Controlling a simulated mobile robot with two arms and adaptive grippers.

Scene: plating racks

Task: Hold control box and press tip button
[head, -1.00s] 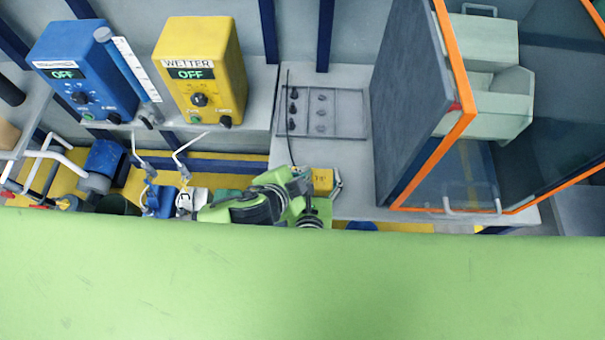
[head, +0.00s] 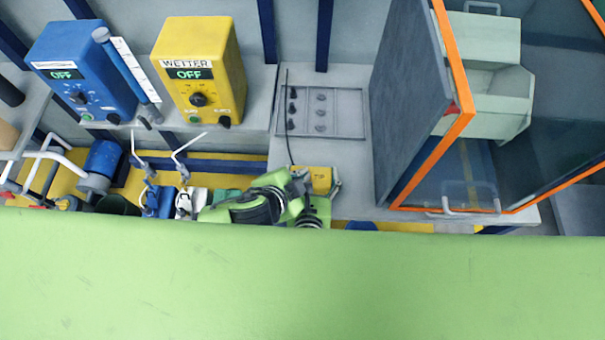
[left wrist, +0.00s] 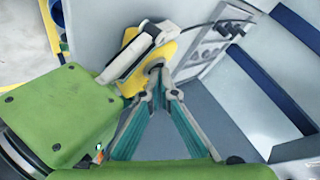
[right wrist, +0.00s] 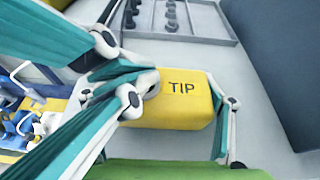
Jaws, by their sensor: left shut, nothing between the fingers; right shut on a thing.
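The yellow control box (right wrist: 188,108), marked TIP, is held in my right gripper (right wrist: 180,102), one finger on each side. In the head view the box (head: 320,177) is small and partly covered by my arms. My left gripper (left wrist: 157,88) is shut and empty. Its fingertips are right at the round grey button (right wrist: 153,86) on the end of the box. Whether they touch or push the button in I cannot tell. The left wrist view also shows the box (left wrist: 160,52) just beyond these fingertips, with a white finger of my right gripper along it.
A grey rack panel (head: 345,115) with dark knobs lies behind the box, and a black cable (head: 289,130) runs down beside it. A blue OFF box (head: 70,60) and a yellow WETTER box (head: 215,60) stand at the left. An orange-framed cabinet (head: 455,130) stands at the right.

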